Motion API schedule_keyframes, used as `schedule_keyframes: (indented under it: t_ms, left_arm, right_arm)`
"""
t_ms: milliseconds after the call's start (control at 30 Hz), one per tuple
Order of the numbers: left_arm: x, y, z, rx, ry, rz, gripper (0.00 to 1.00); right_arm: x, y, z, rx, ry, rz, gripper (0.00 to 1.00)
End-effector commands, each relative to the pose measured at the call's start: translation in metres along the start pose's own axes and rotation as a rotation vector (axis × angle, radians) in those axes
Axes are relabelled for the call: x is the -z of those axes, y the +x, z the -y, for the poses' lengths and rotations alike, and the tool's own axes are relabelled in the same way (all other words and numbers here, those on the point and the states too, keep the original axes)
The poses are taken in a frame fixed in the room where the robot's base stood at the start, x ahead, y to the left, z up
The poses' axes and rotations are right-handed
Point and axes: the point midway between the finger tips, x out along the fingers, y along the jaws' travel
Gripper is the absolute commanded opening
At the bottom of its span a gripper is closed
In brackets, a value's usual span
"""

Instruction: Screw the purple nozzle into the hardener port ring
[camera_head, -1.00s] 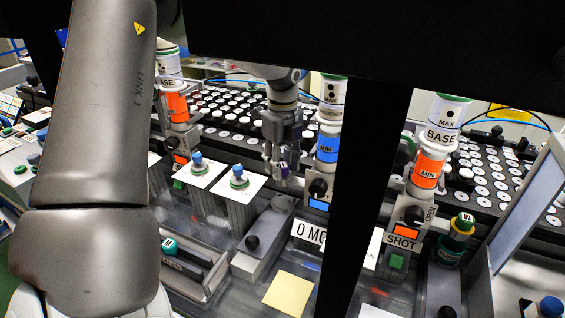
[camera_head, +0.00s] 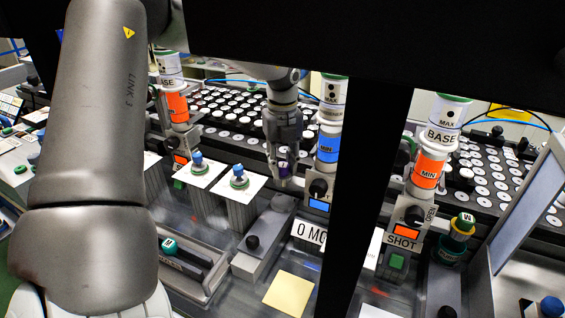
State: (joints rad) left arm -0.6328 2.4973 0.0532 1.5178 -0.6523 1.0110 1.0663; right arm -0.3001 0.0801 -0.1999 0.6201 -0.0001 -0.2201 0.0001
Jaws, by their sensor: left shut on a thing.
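My left gripper (camera_head: 284,172) points down in the middle of the head view and is shut on the small dark purple nozzle (camera_head: 284,170). Only a little of the nozzle shows between the fingers. Just right of it stands the hardener column (camera_head: 329,118), white with a blue MIN band and a dark knob below. I cannot make out the hardener port ring, nor whether the nozzle touches it. My right gripper is not in view.
Orange-banded BASE columns stand at left (camera_head: 177,108) and right (camera_head: 430,165). White cards with blue-and-green knobs (camera_head: 239,178) are left of the gripper. A yellow note (camera_head: 288,293) lies in front. A black post (camera_head: 368,180) hides part of the bench.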

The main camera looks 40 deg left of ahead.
Motion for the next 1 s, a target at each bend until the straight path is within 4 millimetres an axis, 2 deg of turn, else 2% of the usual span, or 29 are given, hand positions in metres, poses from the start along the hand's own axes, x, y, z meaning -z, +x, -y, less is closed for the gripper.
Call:
schedule_keyframes:
  t_ms: [400,733,767,833,1000]
  left_arm:
    - [0.0003,0.0008,0.0,0.001,0.549,-0.002,0.14]
    - [0.0001,0.0006,0.0001,0.0,0.61,0.0,0.14]
    - [0.0001,0.0006,0.0001,0.0,0.61,-0.001,0.3]
    - [0.0002,0.0006,0.0001,0.0,0.609,-0.001,0.39]
    - [0.0001,0.0006,0.0,-0.001,0.608,-0.001,0.39]
  right_arm:
    - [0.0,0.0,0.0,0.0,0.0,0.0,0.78]
    - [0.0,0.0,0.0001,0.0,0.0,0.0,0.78]
    - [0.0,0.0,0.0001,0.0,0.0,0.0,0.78]
    - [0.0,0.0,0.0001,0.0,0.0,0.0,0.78]
    - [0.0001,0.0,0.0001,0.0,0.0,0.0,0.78]
